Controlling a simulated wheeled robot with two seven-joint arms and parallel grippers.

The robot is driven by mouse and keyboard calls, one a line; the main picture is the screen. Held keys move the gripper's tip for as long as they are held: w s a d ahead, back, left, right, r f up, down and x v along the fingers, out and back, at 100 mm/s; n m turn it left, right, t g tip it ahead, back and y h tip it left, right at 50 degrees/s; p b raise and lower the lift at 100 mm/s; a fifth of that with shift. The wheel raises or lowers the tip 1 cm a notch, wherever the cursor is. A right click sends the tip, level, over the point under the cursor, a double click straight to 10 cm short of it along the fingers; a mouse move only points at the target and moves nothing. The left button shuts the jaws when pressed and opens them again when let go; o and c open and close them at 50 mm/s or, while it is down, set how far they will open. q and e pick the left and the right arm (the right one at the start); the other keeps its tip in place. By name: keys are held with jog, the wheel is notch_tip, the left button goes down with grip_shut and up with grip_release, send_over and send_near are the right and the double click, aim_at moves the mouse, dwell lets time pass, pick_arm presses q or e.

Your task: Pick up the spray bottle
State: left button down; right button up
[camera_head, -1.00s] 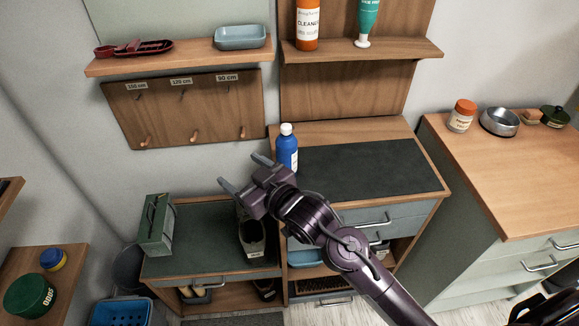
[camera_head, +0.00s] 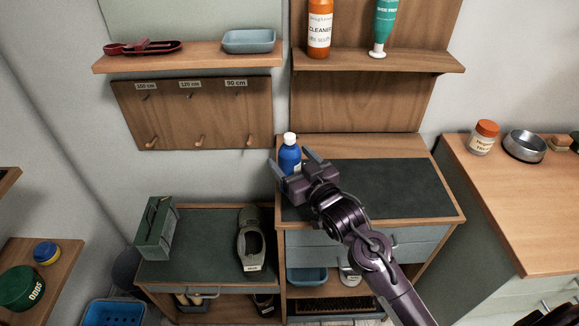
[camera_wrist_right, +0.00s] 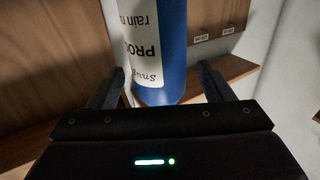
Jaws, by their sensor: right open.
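A blue bottle with a white cap (camera_head: 289,157) stands upright at the back left of the dark-topped cabinet. My right gripper (camera_head: 290,159) is at the bottle, open, with one finger on each side of it. In the right wrist view the blue bottle (camera_wrist_right: 172,50) with its white label rises between the two fingers (camera_wrist_right: 158,75); I cannot tell whether either finger touches it. An orange cleaner bottle (camera_head: 319,30) and a green bottle (camera_head: 383,28) stand on the shelf above, their tops cut off. My left gripper is not in view.
A wooden shelf (camera_head: 440,64) overhangs the cabinet (camera_head: 400,190). A lower bench at left holds a green box (camera_head: 157,230) and a shoe (camera_head: 250,243). The cabinet's dark top is clear to the right.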

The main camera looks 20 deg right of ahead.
jog(key=x, duration=0.3)
jog(key=shift+w, duration=0.15)
jog(key=c, duration=1.2)
